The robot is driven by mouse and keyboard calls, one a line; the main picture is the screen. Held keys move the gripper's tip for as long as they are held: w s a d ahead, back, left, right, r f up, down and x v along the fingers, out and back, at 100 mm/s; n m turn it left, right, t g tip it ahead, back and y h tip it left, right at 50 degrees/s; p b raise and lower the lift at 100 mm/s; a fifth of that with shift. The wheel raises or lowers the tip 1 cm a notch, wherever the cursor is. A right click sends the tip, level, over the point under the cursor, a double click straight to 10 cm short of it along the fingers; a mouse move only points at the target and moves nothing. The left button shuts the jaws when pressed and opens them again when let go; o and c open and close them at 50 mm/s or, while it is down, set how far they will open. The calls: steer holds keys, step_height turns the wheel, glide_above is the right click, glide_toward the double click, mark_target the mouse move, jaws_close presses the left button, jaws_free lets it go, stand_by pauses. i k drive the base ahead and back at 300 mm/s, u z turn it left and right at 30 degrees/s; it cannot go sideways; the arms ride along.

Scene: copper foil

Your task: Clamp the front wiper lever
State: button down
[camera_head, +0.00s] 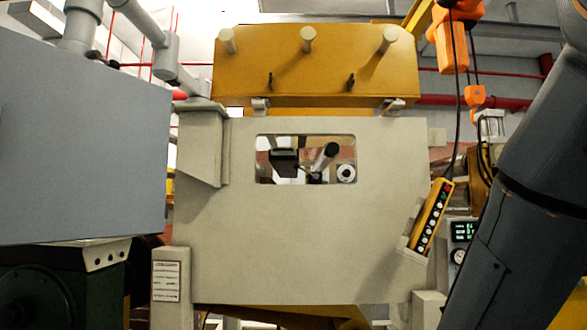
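A short lever with a thick dark cylindrical handle (326,155) shows through the rectangular window of the large beige machine panel (300,240). It tilts up to the right and may be the wiper lever; the frame does not make this certain. Its lower end is partly hidden by the window's bottom edge. A dark block (284,159) sits to its left behind the same window, and a round white fitting (346,173) sits to its right. My gripper is not in view.
A yellow button panel (431,217) sticks out at the panel's right edge. A large grey plate (80,140) fills the left side. A yellow beam with several pegs (315,65) lies above. An orange hoist (452,45) hangs at upper right.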

mark_target(296, 166)
steer(key=k, duration=0.25)
steer(key=u, duration=0.55)
steer(key=i, duration=0.75)
steer(key=u, duration=0.5)
steer(key=i, duration=0.7)
steer(key=z, duration=0.85)
steer(key=i, duration=0.8)
steer(key=z, duration=0.75)
